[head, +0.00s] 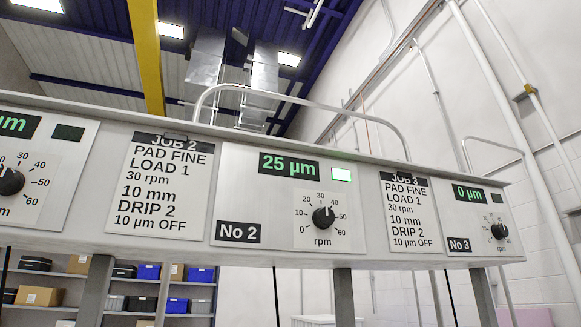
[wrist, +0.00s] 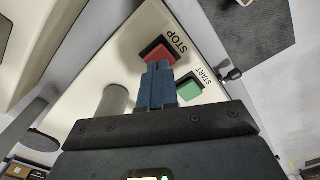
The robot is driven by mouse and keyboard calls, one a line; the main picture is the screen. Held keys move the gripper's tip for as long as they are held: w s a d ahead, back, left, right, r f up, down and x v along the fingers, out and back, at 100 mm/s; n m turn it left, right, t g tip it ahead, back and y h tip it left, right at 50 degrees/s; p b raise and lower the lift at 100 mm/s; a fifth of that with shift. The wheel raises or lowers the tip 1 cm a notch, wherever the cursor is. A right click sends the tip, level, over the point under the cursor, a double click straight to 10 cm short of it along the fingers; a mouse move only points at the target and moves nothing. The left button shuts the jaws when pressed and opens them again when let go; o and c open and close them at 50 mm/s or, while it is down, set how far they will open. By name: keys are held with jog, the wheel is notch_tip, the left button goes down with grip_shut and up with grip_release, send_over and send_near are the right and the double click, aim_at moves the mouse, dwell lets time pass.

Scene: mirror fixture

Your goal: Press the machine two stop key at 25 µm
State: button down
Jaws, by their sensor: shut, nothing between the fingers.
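In the head view the No 2 panel (head: 285,200) has a display (head: 289,167) reading 25 µm in green. My gripper (wrist: 159,66) is shut and empty. Its blue fingertips overlap the near edge of the red key; I cannot tell whether they touch it. No machine number shows by these keys.
Job card 2 (head: 160,185) and job card 3 (head: 409,215) flank the No 2 panel. The No 3 display (head: 468,193) reads 0 µm. In the wrist view a grey cylinder (wrist: 116,101) stands left of my fingers, and a small black knob (wrist: 231,75) lies right of START.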

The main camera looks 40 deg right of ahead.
jog(key=shift+f, duration=0.2)
jog(key=shift+f+b, duration=0.65)
jog(key=shift+f, duration=0.15)
notch_tip(320, 180, up, 6)
jog(key=p, duration=0.5)
jog(key=shift+r, duration=0.1)
